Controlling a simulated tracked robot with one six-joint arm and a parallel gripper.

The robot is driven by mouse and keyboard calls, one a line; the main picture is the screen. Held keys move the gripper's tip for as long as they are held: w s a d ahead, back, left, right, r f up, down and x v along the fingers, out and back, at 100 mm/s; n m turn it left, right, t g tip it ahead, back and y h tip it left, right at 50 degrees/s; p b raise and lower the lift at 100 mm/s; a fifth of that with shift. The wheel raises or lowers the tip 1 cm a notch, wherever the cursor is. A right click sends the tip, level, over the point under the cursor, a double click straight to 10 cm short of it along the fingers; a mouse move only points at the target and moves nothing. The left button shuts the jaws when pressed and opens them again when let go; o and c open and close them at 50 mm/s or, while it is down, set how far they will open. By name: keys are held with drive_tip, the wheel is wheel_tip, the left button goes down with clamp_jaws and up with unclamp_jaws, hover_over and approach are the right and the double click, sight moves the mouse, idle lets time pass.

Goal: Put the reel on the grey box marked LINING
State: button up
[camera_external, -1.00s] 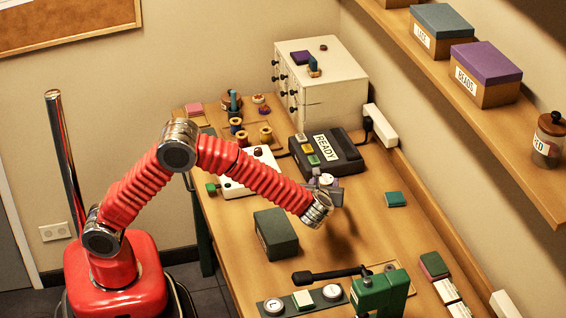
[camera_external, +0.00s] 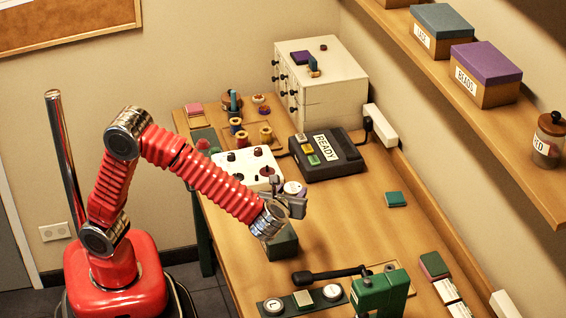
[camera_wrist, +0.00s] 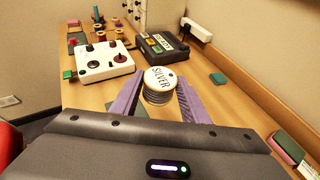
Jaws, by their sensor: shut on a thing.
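My gripper (camera_external: 295,199) is shut on a reel (camera_external: 292,188) above the work table. In the wrist view the reel (camera_wrist: 159,85) sits between the two purple fingers, its round white top marked SILVER facing up. The dark grey-green box (camera_external: 285,244) stands on the table below my gripper and is partly hidden by my wrist. No LINING label can be read on it from here. The reel is held above the box's far side; I cannot tell the exact gap.
A white control box (camera_external: 245,168) and a black READY device (camera_external: 325,157) stand beyond the gripper. A green device with a black lever (camera_external: 380,293) is at the near end. Spools (camera_external: 266,134) stand farther back. The table right of the box is clear.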

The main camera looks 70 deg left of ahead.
drive_tip(key=shift+n+g+y, duration=0.4)
drive_tip(key=shift+n+g, duration=0.1)
drive_tip(key=s, duration=0.1)
drive_tip(key=s+a, duration=0.1)
drive_tip(key=s, duration=0.1)
drive_tip(key=s+a, duration=0.1)
drive_tip(key=shift+s+a+f, duration=0.1)
drive_tip(key=shift+s+f, duration=0.05)
drive_tip(key=shift+f, duration=0.25)
drive_tip(key=shift+f, duration=3.15)
drive_tip(key=shift+f, duration=1.9)
drive_tip(key=o, duration=1.1)
